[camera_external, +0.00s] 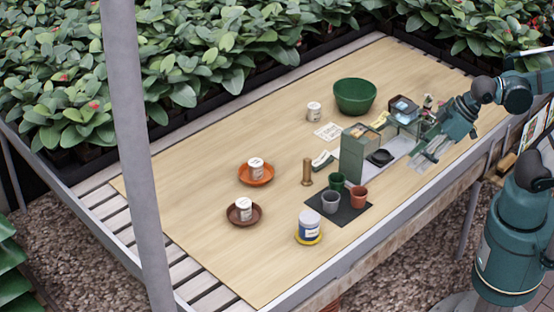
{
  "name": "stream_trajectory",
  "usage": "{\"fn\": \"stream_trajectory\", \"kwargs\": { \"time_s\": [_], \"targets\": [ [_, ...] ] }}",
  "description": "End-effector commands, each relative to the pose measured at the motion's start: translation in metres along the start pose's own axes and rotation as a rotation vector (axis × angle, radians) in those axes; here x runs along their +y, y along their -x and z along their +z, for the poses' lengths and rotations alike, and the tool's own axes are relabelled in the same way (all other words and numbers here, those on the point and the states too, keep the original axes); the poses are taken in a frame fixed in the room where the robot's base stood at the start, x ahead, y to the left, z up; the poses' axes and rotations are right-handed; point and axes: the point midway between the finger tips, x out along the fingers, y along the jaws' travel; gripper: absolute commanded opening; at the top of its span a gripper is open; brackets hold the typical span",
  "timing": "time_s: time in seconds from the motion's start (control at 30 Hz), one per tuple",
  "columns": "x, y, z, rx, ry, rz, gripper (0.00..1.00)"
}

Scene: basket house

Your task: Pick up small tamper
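The small tamper is most likely the brown, upright, spool-like piece (307,172) on the wooden table top, left of the grey-green box unit; its shape is small in this view. My gripper (424,160) hangs over the right side of the table, at the right of the box unit. It is apart from the brown piece, with the box unit between them in the picture. The fingers are small and blend with the pale surface behind, so I cannot tell whether they are open or shut. I see nothing clearly held.
The box unit (354,155) holds a dark round item (381,157). Small cups stand on a black mat (328,212). An orange saucer (268,180), brown saucer (233,219) and green bowl (354,96) stand around. The table's left part is clear.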

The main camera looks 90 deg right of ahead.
Motion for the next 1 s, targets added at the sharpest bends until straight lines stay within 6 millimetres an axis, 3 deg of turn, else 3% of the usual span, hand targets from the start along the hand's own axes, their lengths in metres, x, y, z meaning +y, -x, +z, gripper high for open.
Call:
{"fn": "stream_trajectory", "kwargs": {
  "time_s": [0.33,1.0],
  "targets": [
    [0.006,-0.005,-0.017,-0.01,-0.032,0.018,0.3],
    [0.038,-0.048,-0.086,-0.049,-0.187,0.115,0.3]
  ]
}}
